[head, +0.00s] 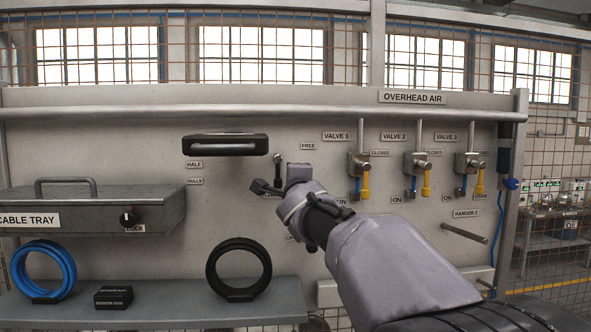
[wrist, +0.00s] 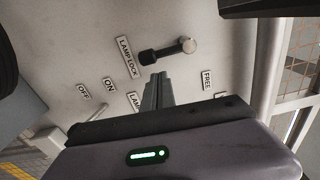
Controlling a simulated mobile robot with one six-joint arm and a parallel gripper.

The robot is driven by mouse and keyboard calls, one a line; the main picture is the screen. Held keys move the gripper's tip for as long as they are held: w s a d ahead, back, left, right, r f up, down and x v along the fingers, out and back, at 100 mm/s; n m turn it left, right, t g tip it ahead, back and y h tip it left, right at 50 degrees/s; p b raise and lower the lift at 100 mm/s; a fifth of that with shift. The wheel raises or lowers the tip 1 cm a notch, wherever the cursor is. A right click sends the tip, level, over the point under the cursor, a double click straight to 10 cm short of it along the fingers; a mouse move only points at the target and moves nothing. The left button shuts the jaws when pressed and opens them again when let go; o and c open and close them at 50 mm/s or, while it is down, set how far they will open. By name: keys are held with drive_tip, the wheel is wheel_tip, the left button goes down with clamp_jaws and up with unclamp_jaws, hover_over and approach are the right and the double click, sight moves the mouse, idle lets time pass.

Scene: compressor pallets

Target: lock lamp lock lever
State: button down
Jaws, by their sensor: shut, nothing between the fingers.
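The lamp lock lever (wrist: 168,51) is a short bar with a round silver end and a black end. In the wrist view its black end lies beside the LAMP LOCK label (wrist: 127,57), and its silver end is on the side towards the FREE label (wrist: 206,81). In the head view the lever (head: 278,168) stands roughly upright on the panel, its lower part close to my gripper. My gripper (wrist: 157,78) is shut and empty. Its fingertips appear just beside the lever's black end; I cannot tell whether they touch. My gripper (head: 263,187) partly covers labels in the head view.
A dark handle (head: 225,144) juts out at upper left. Several valve levers, including valve 1 (head: 358,165), are to the right, above a hanger peg (head: 464,232). The cable tray (head: 100,208) is at left, above a shelf (head: 170,301) with a black ring (head: 212,270).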

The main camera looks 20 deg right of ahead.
drive_tip(key=s, duration=1.1)
drive_tip(key=s+a+f+n+g+y+b, duration=0.15)
drive_tip(key=s+a+f+n+b, duration=0.3)
drive_tip(key=f, duration=0.45)
drive_tip(key=s+a+f+n+g+y+b, duration=0.1)
drive_tip(key=s+a+f+n+y+b, duration=0.3)
drive_tip(key=f, duration=0.5)
drive_tip(key=s+a+f+n+g+y+b, duration=0.15)
drive_tip(key=s+a+f+b, duration=0.35)
drive_tip(key=f, duration=0.5)
drive_tip(key=s+a+f+n+g+b, duration=0.1)
drive_tip(key=s+f+n+g+b, duration=0.2)
drive_tip(key=s+f, duration=0.6)
drive_tip(key=s+a+f+n+g+b, duration=0.2)
drive_tip(key=s+f+n+g+b, duration=0.2)
drive_tip(key=f, duration=1.3)
drive_tip(key=s+b, duration=0.2)
drive_tip(key=s, duration=0.2)
drive_tip(key=shift+s+f+n, duration=0.15)
drive_tip(key=shift+s+n, duration=0.15)
drive_tip(key=shift+s, duration=0.1)
